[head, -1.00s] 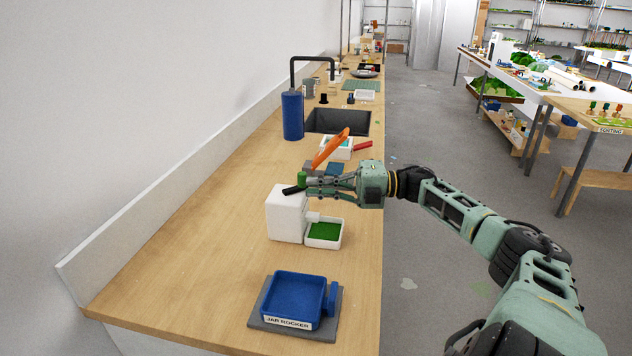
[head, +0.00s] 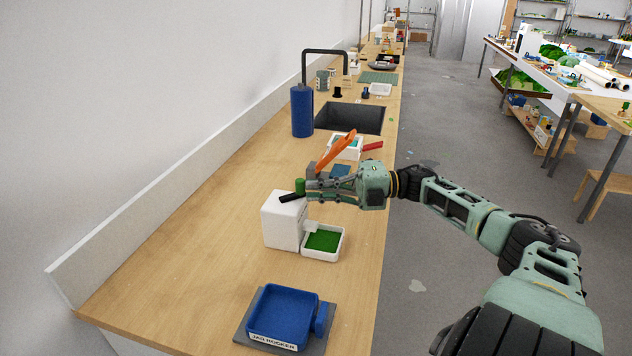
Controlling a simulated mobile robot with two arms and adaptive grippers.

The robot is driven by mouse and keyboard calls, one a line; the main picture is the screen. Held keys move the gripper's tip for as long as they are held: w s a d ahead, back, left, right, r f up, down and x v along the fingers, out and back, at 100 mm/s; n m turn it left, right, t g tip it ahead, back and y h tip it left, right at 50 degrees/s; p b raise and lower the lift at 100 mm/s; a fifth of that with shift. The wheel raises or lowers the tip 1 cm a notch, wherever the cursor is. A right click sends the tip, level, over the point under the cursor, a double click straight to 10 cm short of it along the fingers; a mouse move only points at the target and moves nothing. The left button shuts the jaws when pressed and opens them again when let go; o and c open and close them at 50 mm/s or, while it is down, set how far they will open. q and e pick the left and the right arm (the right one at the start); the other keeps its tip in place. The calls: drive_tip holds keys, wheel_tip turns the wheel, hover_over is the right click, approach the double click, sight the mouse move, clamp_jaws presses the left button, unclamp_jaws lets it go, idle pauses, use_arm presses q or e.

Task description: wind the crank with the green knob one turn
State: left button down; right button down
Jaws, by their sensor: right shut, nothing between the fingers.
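The crank is a short black arm (head: 289,198) on top of a white box (head: 283,222), with an upright green knob (head: 300,186) at its far right end. My right gripper (head: 311,191) comes in from the right at about the height of the knob. Its fingertips are just right of the knob, shut with nothing between them. Whether they touch the knob is hard to tell. My left gripper is not in view.
A white tray with a green filling (head: 323,241) stands right of the box. A blue jar rocker (head: 284,313) is nearer the front. An orange lever (head: 336,153) stands just behind the gripper. Bare worktop lies left of the box.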

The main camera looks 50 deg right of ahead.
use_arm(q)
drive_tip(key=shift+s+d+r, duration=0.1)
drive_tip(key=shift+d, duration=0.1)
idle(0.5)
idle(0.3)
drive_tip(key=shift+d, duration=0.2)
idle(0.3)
